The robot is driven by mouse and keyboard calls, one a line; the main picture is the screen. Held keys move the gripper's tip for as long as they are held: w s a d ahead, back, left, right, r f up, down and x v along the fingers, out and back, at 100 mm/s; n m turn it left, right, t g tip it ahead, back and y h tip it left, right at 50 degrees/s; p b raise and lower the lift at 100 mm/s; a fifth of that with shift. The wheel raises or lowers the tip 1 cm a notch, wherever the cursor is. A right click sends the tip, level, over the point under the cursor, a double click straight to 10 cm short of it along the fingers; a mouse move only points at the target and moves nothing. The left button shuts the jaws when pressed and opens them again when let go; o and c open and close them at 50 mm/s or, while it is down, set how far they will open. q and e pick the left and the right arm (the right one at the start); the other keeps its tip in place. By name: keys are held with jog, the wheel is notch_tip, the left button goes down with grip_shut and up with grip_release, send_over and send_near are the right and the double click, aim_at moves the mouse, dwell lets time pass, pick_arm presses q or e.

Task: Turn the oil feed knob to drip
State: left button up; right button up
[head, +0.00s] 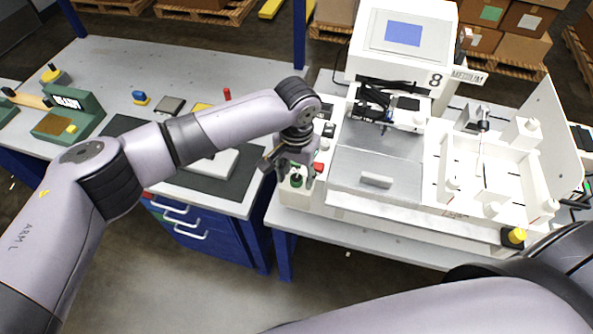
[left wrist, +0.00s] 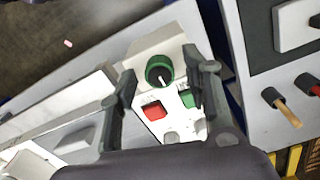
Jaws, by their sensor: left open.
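A round green knob with a dark centre and a white pointer line (left wrist: 159,69) sits on the pale control box of the machine. Its label cannot be read, so I cannot tell whether it is the oil feed knob. It also shows in the head view (head: 297,181), just below my left gripper (head: 289,172). In the left wrist view my left gripper (left wrist: 164,82) is open, with one finger on each side of the knob and gaps between. A red button (left wrist: 153,110) and a green button (left wrist: 188,98) are on the same box. My right gripper is out of view.
The white machine (head: 395,60) with a screen and a grey lid (head: 375,175) stands right of my left gripper. The left bench (head: 110,60) holds a green device (head: 75,115) and small parts. A yellow-topped knob (head: 514,236) is at the machine's front right.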

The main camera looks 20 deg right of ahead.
pick_arm(q)
jog(key=shift+f, duration=0.1)
grip_shut()
dwell(0.6)
